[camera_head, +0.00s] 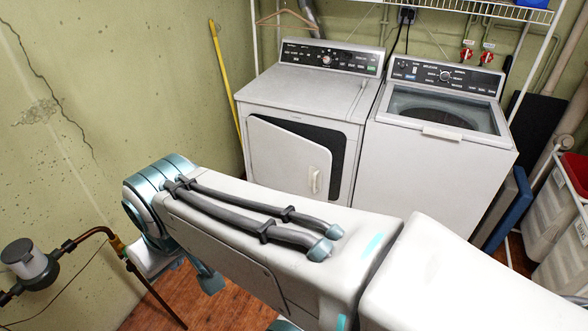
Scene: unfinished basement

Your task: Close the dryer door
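The dryer (300,88) is the white machine on the left, against the back wall. Its white front door (285,152) stands partly open, with a dark gap (335,140) along its top and right side. The door's handle (314,181) is near its right edge. My arm reaches across the foreground from the lower right to the left, in front of the dryer, and overlaps the dryer's lower front in the picture. I cannot make out my gripper or its fingers.
A white washer (430,165) stands right of the dryer. A yellow pole (225,85) leans by the left wall. A pipe with a grey-capped fitting (30,262) is at lower left. White bins (555,215) stand at right. Wood floor (225,308) shows below my arm.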

